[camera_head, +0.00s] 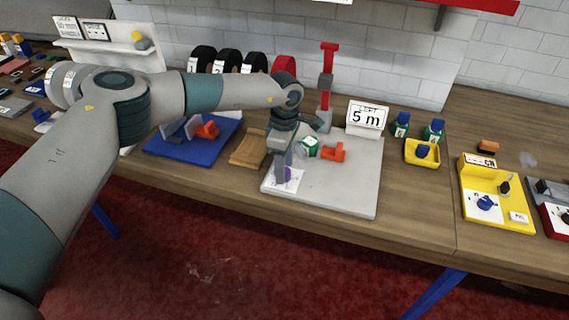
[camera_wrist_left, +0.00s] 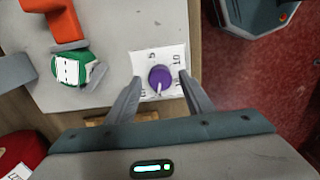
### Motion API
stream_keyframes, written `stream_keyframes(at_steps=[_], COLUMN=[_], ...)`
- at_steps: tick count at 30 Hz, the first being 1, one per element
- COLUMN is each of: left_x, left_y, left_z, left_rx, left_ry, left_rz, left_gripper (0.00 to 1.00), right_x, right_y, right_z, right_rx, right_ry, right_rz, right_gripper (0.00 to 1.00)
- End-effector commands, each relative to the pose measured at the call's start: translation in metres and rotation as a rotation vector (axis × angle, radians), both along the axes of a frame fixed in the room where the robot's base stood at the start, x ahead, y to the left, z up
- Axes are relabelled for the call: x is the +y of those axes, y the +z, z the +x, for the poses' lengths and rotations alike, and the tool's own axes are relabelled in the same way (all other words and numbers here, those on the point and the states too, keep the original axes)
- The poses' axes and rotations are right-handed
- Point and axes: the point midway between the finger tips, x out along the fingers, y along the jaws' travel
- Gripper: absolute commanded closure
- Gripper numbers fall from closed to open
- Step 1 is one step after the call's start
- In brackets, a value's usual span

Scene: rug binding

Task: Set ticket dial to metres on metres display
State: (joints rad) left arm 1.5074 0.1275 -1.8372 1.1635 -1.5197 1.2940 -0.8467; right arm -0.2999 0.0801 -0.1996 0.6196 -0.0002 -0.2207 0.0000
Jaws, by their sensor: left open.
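The ticket dial is a purple knob (camera_wrist_left: 160,78) on a white card (camera_wrist_left: 170,52) with numbers around it. In the left wrist view its pale pointer mark faces down, towards my gripper body. The card's 5 and 10 marks show; the lower marks are partly covered by the fingers. The metres display (camera_head: 367,118) stands at the back of the light grey board (camera_head: 355,180) and reads "5 m". My left gripper (camera_head: 285,172) is open over the dial, one finger on each side; contact cannot be told. My right gripper is not in view.
A red post (camera_head: 327,75) stands behind. A wooden block (camera_head: 248,148) and blue board (camera_head: 165,148) lie left. A yellow station (camera_head: 490,205) stands right.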

Motion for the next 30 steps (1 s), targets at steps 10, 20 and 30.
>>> stream_keyframes(at_steps=[10,20,30], left_x=[-0.0003,-0.0003,-0.0003], left_y=[-0.0066,-0.0062,-0.008], left_z=[-0.0002,-0.0001,0.0002], left_rx=[-0.001,-0.001,-0.002], left_ry=[-0.001,-0.001,0.043], left_rz=[0.0,0.0,-0.001], left_gripper=[0.53,0.94,0.94], right_x=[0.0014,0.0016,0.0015], right_y=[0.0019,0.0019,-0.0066], right_z=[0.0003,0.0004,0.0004], right_rx=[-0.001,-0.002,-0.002], right_ry=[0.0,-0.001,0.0], right_rz=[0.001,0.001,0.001], right_gripper=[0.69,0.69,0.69])
